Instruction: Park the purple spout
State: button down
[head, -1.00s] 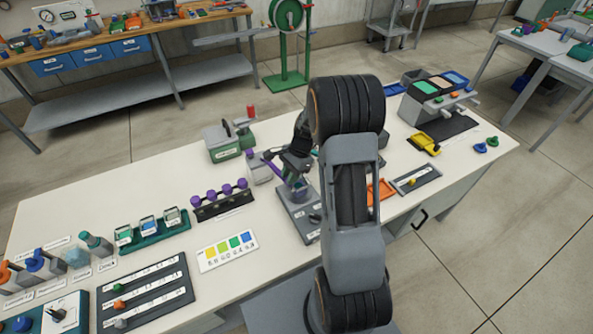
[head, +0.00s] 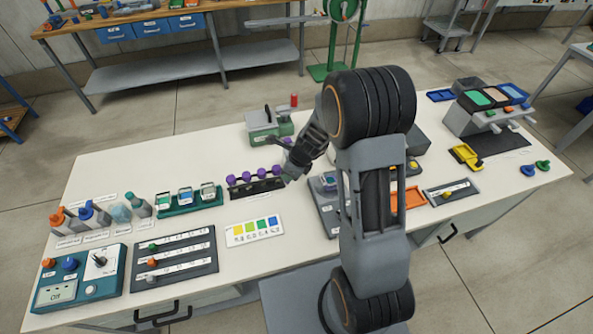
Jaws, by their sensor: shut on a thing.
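The purple spout (head: 287,140) shows only as a small purple piece behind my wrist, near the middle of the table; most of it is hidden. My gripper (head: 289,172) points down and left beside the right end of a dark rack (head: 258,189) with several purple knobs. The jaws are shut on the spout, though the contact itself is small and partly covered by my arm.
A green and grey machine (head: 268,124) stands behind the rack. A colour card (head: 254,230) and a green tray of small meters (head: 190,202) lie in front and left. A grey plate (head: 327,205) lies right, partly behind my arm. Bare tabletop shows at the back left.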

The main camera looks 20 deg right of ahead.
jog(key=shift+w+a+m, duration=0.25)
jog(key=shift+a+m, duration=0.1)
jog(key=shift+m, duration=0.05)
jog(key=c, duration=1)
grip_release()
jog(key=shift+r, duration=0.1)
jog(key=p+v, duration=0.1)
jog(key=v, duration=1.2)
jog(key=shift+r, duration=0.3)
jog(key=shift+s, duration=0.1)
